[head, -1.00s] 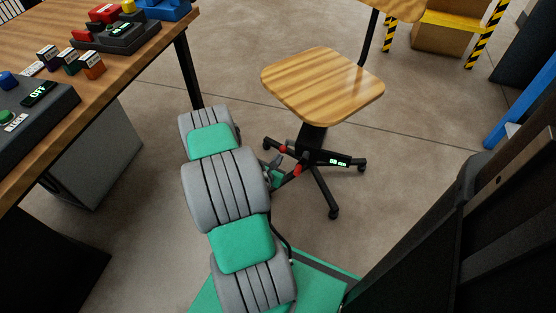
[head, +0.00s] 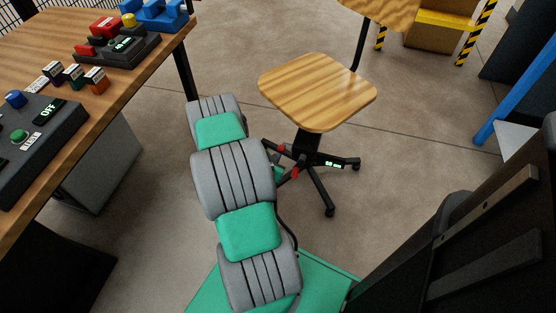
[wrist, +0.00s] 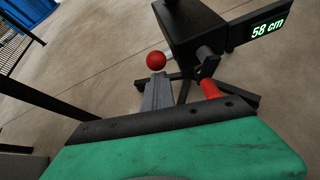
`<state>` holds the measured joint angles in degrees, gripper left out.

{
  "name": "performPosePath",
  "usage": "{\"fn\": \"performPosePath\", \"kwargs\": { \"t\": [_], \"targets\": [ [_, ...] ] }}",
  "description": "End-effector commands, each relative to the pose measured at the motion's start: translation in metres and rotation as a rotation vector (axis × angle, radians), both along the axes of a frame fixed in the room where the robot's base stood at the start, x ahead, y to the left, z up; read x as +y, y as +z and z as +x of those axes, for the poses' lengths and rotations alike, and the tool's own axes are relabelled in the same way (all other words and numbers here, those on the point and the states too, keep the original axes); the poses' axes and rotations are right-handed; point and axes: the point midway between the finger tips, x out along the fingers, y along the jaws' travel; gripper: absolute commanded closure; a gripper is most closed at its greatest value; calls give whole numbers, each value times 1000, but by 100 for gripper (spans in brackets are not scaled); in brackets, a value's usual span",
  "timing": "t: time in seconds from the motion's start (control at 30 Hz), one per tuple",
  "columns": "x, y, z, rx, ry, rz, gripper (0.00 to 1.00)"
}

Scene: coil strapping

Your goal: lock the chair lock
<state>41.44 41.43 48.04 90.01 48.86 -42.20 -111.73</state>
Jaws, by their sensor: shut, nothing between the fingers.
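The chair (head: 317,92) has a wooden seat on a dark column with a wheeled star base. Under the seat, two red parts show in the head view: an upper one (head: 282,148) and a lower one (head: 294,173). In the wrist view they look like a round red knob (wrist: 156,60) and a red handle (wrist: 210,88) beside the dark column housing. I cannot tell which one is the lock. My gripper (wrist: 157,82) is shut and empty, its grey tip just below the red knob; contact is unclear. My arm mostly hides it in the head view.
A green-lit display (wrist: 268,28) on the chair reads 58 cm. A wooden workbench (head: 90,108) with control boxes stands on the left. A dark machine frame (head: 470,235) fills the lower right.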

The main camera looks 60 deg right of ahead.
Motion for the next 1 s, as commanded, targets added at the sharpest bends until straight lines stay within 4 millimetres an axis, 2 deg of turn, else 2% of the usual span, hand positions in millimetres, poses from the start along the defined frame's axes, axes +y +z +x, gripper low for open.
{"fn": "performPosePath", "kwargs": {
  "t": [0.27, 0.37, 0.5, 0.57, 0.7, 0.83, 1.0],
  "targets": [
    [-5, 3, 3, -9, -3, -15, 100],
    [4, -7, 3, -7, -1, -12, 100],
    [31, -33, 0, 1, 0, -4, 100],
    [45, -6, -1, 0, 1, -5, 100],
    [76, 17, -6, 1, 1, -4, 100],
    [97, 31, -10, 0, -1, -3, 100],
    [107, 38, -13, 0, -7, -3, 100]
  ]
}}
